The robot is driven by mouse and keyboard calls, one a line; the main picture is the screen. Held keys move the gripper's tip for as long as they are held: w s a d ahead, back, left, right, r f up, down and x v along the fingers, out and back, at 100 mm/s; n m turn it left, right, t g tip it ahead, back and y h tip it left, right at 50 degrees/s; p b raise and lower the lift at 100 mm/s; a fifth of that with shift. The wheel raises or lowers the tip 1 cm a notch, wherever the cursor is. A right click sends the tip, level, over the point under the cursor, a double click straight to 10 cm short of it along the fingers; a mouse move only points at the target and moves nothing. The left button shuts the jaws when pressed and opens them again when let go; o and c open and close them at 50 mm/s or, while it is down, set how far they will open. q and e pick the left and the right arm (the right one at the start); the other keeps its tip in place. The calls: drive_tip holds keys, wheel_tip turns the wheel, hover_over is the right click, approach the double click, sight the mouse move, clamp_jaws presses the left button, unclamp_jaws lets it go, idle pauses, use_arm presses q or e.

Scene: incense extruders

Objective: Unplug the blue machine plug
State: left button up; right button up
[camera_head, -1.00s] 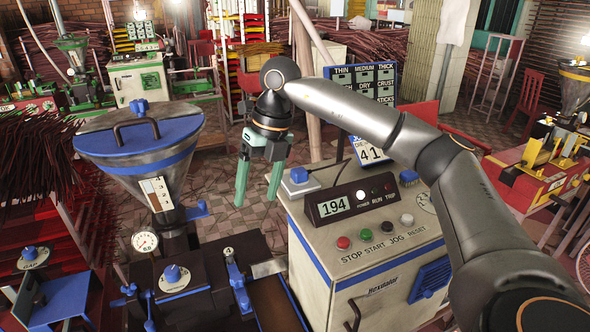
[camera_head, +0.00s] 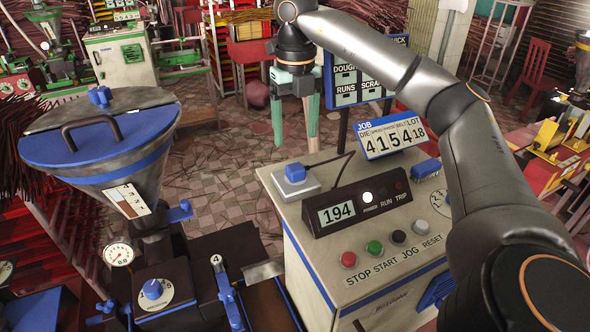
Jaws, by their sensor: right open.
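A blue block-shaped plug (camera_head: 295,172) sits upright on a pale square plate on top of the cream cabinet (camera_head: 310,255) with blue trim. A dark cable runs from near it toward the back of the cabinet top. My right gripper (camera_head: 292,143) hangs beyond the cabinet's far edge, behind the plug in the picture. Its two green fingers point down, apart and empty, and their lower ends are partly hidden behind the cabinet. It is not touching the plug. My left gripper is not in view.
A display reading 194 (camera_head: 340,214) stands in front of the plug, with several buttons below. A tilted job sign (camera_head: 391,137) stands to its right, under my right arm. A funnel machine (camera_head: 100,140) stands at left. Tiled floor (camera_head: 222,150) is open between.

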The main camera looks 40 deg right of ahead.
sight(296, 167)
drive_tip(key=shift+f, duration=0.1)
drive_tip(key=shift+f+b, duration=0.45)
drive_tip(key=shift+f, duration=0.35)
wheel_tip(296, 167, down, 6)
drive_tip(key=b, duration=0.4)
drive_tip(key=shift+f+b, duration=0.4)
drive_tip(key=shift+f, duration=0.25)
drive_tip(key=shift+p, duration=0.45)
drive_tip(key=shift+c, duration=0.2)
clamp_jaws()
